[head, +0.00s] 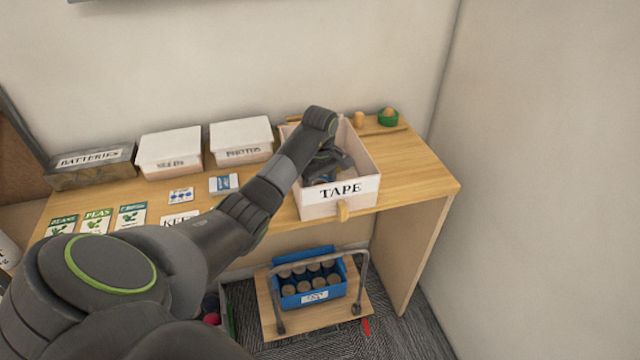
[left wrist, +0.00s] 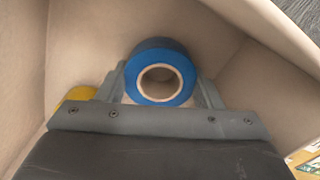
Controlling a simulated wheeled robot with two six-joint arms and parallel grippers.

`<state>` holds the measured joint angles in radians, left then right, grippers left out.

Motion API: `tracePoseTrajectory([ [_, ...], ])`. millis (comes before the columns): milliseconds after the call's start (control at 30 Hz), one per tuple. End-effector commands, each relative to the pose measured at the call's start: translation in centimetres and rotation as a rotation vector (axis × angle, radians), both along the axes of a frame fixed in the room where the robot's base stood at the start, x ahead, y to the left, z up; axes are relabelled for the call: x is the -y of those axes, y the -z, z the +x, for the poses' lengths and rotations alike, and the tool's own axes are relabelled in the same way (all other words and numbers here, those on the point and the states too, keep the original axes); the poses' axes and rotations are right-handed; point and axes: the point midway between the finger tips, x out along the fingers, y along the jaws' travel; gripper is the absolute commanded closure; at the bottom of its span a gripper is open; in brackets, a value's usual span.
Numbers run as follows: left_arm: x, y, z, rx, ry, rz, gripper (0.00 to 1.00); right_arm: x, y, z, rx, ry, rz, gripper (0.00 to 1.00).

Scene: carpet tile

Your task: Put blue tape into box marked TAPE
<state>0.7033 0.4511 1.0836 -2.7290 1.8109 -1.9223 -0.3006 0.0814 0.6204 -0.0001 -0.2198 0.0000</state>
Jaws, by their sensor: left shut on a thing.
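The box marked TAPE (head: 340,200) stands open on the right part of the wooden table. My left gripper (head: 325,168) reaches down inside it. In the left wrist view my left gripper (left wrist: 160,95) is shut on the roll of blue tape (left wrist: 160,60), which has a pale core. The box's inner walls (left wrist: 100,45) surround the roll there. I cannot tell whether the roll touches the box floor. A yellow thing (left wrist: 76,97) lies in the box beside the gripper. In the head view the arm and gripper largely hide the roll. My right gripper is not in view.
Seed packets (head: 97,220) lie at the front left. A blue crate of cans (head: 310,285) sits on a cart below.

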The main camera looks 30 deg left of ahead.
Motion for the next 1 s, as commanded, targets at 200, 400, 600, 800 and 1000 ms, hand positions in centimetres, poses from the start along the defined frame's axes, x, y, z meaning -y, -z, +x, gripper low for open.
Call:
tracePoseTrajectory([
  [200, 0.0, 0.2, 0.0, 0.000, 0.000, 0.000, 0.24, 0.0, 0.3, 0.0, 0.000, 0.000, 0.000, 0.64],
  [400, 0.0, 0.2, 0.0, 0.000, 0.000, 0.000, 0.18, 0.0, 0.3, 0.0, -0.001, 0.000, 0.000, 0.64],
  [600, 0.0, -0.1, 0.0, 0.000, 0.000, 0.000, 0.18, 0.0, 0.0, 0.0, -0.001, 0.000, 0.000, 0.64],
  [800, -0.1, -2.6, 0.1, 0.007, 0.000, 0.002, 0.18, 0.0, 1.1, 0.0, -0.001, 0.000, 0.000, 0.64],
  [1000, -0.1, -8.2, 0.1, 0.005, 0.000, 0.002, 0.18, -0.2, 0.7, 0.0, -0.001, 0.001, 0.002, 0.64],
])
